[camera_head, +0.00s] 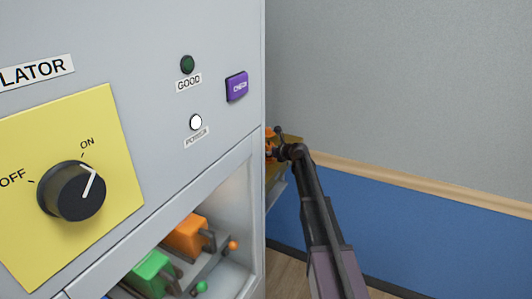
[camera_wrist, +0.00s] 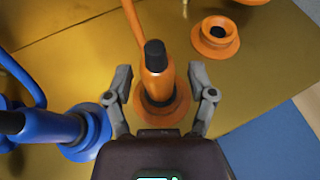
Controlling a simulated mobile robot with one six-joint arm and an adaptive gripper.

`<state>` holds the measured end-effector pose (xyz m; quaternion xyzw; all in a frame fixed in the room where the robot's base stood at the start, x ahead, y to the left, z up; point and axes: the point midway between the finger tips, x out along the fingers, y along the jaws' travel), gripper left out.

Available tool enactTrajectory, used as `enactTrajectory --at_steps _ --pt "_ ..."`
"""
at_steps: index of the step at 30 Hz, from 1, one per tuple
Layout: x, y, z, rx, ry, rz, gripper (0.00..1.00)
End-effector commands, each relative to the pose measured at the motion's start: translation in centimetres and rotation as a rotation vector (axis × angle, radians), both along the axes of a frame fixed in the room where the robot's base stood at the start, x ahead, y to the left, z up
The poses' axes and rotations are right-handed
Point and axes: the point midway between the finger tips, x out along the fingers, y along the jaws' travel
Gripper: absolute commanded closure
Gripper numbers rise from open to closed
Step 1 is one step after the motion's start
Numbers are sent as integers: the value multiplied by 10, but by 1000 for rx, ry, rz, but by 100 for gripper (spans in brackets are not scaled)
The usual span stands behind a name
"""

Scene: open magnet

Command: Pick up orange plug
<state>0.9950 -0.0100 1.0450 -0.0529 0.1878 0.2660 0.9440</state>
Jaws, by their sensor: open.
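The orange plug (camera_wrist: 157,78), with a dark cap on its end, stands on a brownish-yellow surface in the wrist view. Its round orange base (camera_wrist: 163,105) shows below the body. My gripper (camera_wrist: 159,83) is open, with one finger on the left and one on the right of the plug. I see gaps between the fingers and the plug's body. In the head view my gripper is mostly hidden behind the cabinet edge, and only a bit of orange shows there.
A blue plug (camera_wrist: 50,128) with a blue cable lies left of my gripper. An empty orange socket (camera_wrist: 215,37) is at upper right. The grey cabinet (camera_head: 225,130) has a lower opening with an orange block (camera_head: 188,233) and a green block (camera_head: 152,272). A blue-and-grey wall stands right.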

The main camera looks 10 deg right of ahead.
Motion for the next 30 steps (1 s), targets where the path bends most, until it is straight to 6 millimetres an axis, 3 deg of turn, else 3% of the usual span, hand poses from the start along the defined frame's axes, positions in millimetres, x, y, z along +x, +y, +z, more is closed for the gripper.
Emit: enactTrajectory --at_steps 3,4,9,11,30 --pt "0 0 0 0 0 0 28" --pt "0 0 0 0 0 0 34" --pt "0 0 0 0 0 0 85" --pt "0 0 0 0 0 0 100" --pt "0 0 8 0 0 0 100"
